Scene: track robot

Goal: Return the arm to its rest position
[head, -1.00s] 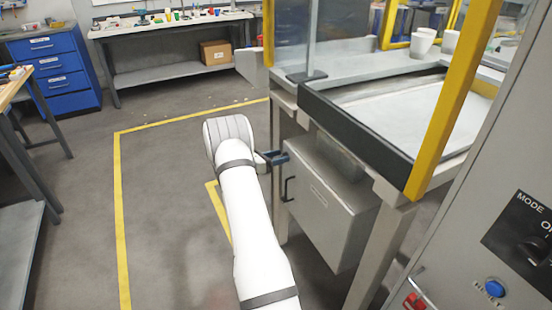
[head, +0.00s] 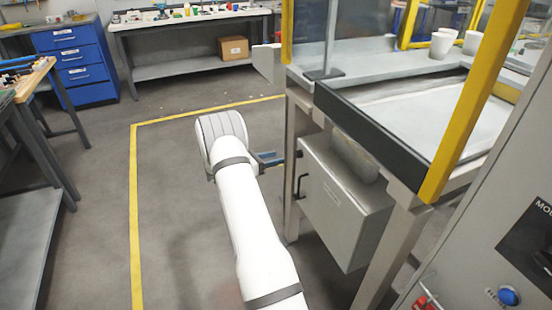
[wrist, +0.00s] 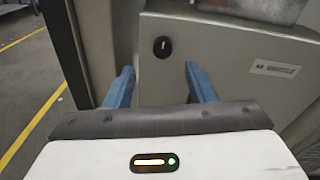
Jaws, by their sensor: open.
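My white arm reaches forward from the bottom of the head view, left of the machine frame. My gripper (wrist: 160,88) shows in the wrist view with its two blue fingers apart and nothing between them. Beyond the fingers is the front of a grey metal box (wrist: 210,60) with a black handle (wrist: 163,46) seen end-on. In the head view a blue finger of the gripper (head: 268,158) points right toward the box (head: 338,195) and its handle (head: 301,186). I cannot tell the exact gap between fingers and handle.
The machine frame (head: 402,228) with yellow posts and a tray stands close on the right. A control panel (head: 480,230) is at the lower right. A workbench (head: 60,75) and blue drawers (head: 80,65) are at the left. The floor inside the yellow line (head: 134,220) is clear.

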